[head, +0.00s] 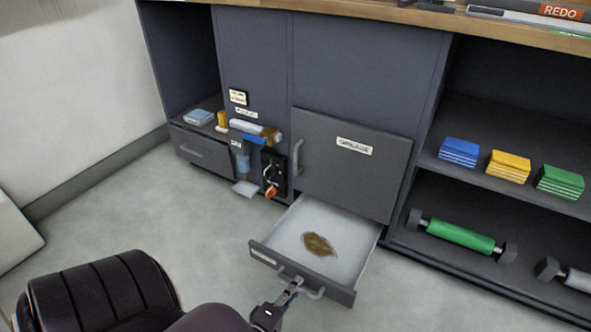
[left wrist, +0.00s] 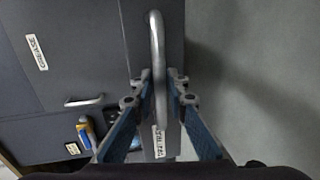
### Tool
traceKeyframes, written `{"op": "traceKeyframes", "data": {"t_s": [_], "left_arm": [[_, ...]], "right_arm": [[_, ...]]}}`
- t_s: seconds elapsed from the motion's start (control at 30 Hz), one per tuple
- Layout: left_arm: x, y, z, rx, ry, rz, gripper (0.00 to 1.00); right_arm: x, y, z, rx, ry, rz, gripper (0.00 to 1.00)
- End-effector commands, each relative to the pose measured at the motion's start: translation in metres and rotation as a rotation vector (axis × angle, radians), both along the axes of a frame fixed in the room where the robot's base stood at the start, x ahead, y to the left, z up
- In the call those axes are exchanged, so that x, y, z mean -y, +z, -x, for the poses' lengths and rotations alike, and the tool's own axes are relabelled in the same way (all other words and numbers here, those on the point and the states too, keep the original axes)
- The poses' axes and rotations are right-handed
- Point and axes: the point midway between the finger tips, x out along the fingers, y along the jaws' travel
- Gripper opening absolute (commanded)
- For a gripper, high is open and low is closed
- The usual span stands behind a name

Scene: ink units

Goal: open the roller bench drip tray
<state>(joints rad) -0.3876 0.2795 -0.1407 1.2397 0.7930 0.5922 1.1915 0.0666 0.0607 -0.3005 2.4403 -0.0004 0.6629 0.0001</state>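The drip tray (head: 345,235) is a grey drawer low in the bench, pulled well out, with a pale inside and a brown puddle (head: 318,244) on its floor. Its bar handle (head: 315,294) is on the front panel. In the left wrist view the handle (left wrist: 157,50) runs between my left gripper's fingertips, which close in on both sides of it. In the head view my left gripper (head: 292,286) is at the handle, its fingers partly hidden. A label (left wrist: 159,142) shows on the tray front. My right gripper is not in view.
A shut door marked GREASE (head: 355,147) is above the tray. Left of it are a small shut drawer (head: 200,150) and a bottle unit (head: 243,160). Right shelves hold colored stacks (head: 508,167) and rollers (head: 460,236).

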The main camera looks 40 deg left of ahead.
Motion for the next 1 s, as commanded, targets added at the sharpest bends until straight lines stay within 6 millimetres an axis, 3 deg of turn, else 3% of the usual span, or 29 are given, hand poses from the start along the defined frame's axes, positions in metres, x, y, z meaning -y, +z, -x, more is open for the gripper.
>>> {"op": "traceKeyframes", "data": {"t_s": [0.1, 0.43, 0.8, 1.0], "left_arm": [[0.000, 0.000, 0.000, 0.000, 0.000, 0.000, 0.26], [0.001, 0.001, 0.005, 0.000, 0.000, 0.000, 0.26], [0.013, 0.011, 0.058, -0.002, 0.001, 0.001, 0.26], [0.017, 0.015, 0.071, 0.000, 0.001, 0.001, 0.26]], "right_arm": [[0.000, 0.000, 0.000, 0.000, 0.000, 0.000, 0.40], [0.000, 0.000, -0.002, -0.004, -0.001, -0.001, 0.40], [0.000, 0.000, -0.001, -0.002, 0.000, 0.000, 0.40], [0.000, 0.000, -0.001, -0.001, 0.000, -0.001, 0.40]]}}
